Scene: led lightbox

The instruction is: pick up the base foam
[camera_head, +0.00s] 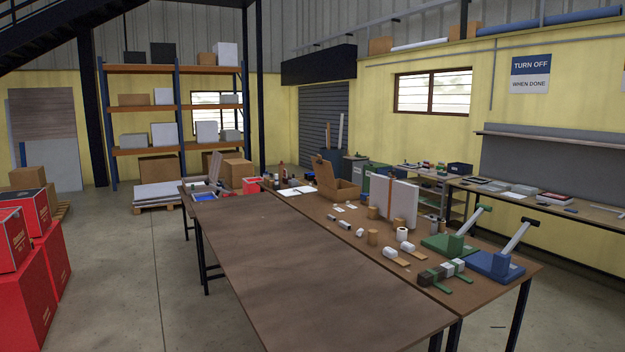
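I cannot tell for sure which thing is the base foam. A white upright slab (404,202) with a brown upright strip stands on the far worktable, right of centre. Flat pale sheets (157,191) lie stacked on a low wooden pallet in the back left. Neither of my grippers is in view, and no arm of mine shows.
A long bare brown table (300,255) fills the middle. The worktable behind it holds an open cardboard box (336,179), small rolls, a green lever tool (455,243) and a blue lever tool (497,265). Red boxes (25,290) stand at left. Concrete floor lies open between.

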